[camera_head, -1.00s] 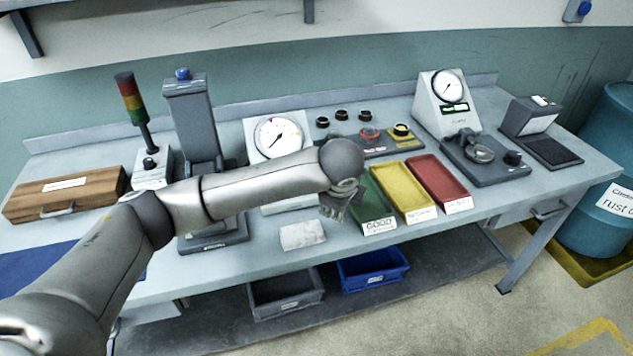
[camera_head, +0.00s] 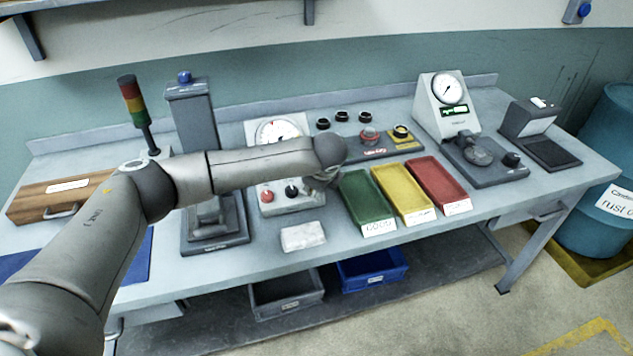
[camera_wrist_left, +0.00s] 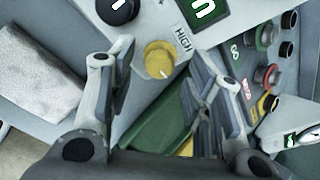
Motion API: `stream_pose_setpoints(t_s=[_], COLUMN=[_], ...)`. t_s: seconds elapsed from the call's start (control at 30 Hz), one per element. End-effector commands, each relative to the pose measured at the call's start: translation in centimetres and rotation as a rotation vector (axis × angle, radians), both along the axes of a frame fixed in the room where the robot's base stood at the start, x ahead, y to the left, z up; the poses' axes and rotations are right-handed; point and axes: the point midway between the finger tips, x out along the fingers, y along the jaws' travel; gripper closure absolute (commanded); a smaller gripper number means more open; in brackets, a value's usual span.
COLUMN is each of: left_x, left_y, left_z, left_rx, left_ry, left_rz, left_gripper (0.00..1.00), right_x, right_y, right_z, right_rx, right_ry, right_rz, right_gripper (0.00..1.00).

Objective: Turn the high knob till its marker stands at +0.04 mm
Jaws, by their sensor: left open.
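The high knob (camera_wrist_left: 159,60) is yellow and sits beside the printed word HIGH in the left wrist view. A pale marker line shows on its lower part; no scale is readable there. The grey gauge box (camera_head: 303,201) bearing it has a round dial (camera_head: 270,130), partly behind my arm. In the head view the high knob is hidden behind my left gripper (camera_head: 322,180). In the left wrist view my left gripper (camera_wrist_left: 158,92) is open and empty, the knob beyond and between its fingers, apart from them. My right gripper is out of view.
A red knob (camera_head: 265,195) and a black knob (camera_head: 291,190) sit on the same box. Green (camera_head: 360,203), yellow (camera_head: 400,191) and red (camera_head: 438,183) trays stand to the right. A pale block (camera_head: 302,237) lies in front. A grey column stand (camera_head: 190,115) is left.

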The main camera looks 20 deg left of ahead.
Motion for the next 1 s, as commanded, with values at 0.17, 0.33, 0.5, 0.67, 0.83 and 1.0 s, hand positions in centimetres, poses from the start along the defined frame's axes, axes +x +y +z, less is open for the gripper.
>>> stream_pose_setpoints(t_s=[0.17,0.33,0.5,0.67,0.83,1.0], left_x=[0.58,0.70,0.68,0.66,0.66,0.63], left_y=[0.29,0.36,0.34,0.34,0.34,0.34], left_z=[-0.97,-1.18,-1.17,-1.16,-1.16,-1.15], left_rx=[0.001,0.000,0.000,0.000,0.000,-0.005], left_ry=[0.000,-0.001,-0.001,-0.001,-0.001,-0.003], left_rz=[0.000,-0.001,-0.001,-0.001,-0.001,0.007], left_gripper=[0.54,0.54,0.58,0.78,1.00,1.00], right_x=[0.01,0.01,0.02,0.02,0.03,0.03], right_y=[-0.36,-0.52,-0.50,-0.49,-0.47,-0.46], right_z=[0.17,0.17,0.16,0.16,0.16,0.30], right_rx=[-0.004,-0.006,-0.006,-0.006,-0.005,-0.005], right_ry=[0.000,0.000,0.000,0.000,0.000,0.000], right_rz=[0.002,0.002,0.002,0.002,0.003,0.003], right_gripper=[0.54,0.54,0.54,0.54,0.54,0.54])
